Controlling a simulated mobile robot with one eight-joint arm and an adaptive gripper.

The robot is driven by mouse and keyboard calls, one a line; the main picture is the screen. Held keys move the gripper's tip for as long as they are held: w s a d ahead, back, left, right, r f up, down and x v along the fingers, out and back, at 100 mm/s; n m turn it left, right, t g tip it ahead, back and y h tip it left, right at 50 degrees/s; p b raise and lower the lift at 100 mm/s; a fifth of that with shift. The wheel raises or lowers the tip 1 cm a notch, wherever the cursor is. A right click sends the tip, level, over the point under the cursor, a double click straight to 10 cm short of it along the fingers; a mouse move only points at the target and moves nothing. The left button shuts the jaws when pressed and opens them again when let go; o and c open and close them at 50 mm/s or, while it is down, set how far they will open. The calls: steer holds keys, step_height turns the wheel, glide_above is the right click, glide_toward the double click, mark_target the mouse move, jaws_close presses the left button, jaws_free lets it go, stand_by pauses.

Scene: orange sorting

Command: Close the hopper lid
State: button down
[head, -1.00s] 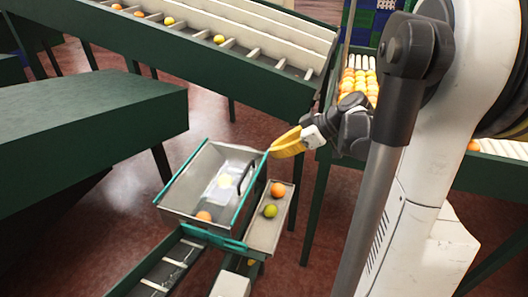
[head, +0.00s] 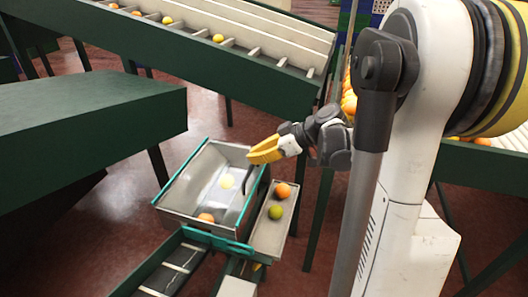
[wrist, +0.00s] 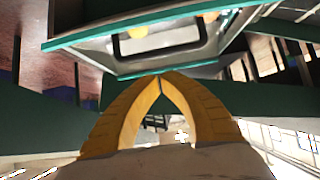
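The hopper (head: 180,208) is a grey bin with teal edges in the lower middle of the head view. Its lid (wrist: 190,60) is a teal-edged panel with a clear window and a dark handle, seen close in the wrist view. In the head view the lid stands tilted along the hopper's right side, nearly edge-on. A pale yellow fruit (head: 227,181) and an orange (head: 206,217) show inside the hopper. My gripper (head: 252,158) has yellow fingers with tips together, empty, at the hopper's far right corner. I cannot tell whether it touches the lid.
A narrow side tray (head: 264,241) right of the hopper holds an orange (head: 283,190) and a green fruit (head: 275,212). A green table (head: 80,120) stands at left, and a sloped conveyor (head: 200,60) runs behind. A slatted chute (head: 170,265) lies below the hopper.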

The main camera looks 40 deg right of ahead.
mark_target(253, 167)
steer(key=shift+w+a+f, duration=0.1)
steer(key=shift+f, duration=0.9)
step_height(253, 167, down, 3)
steer(key=shift+r+b, duration=0.15)
steer(key=shift+b, duration=1.05)
steer(key=shift+s+r, duration=0.15)
steer(key=shift+s, duration=0.05)
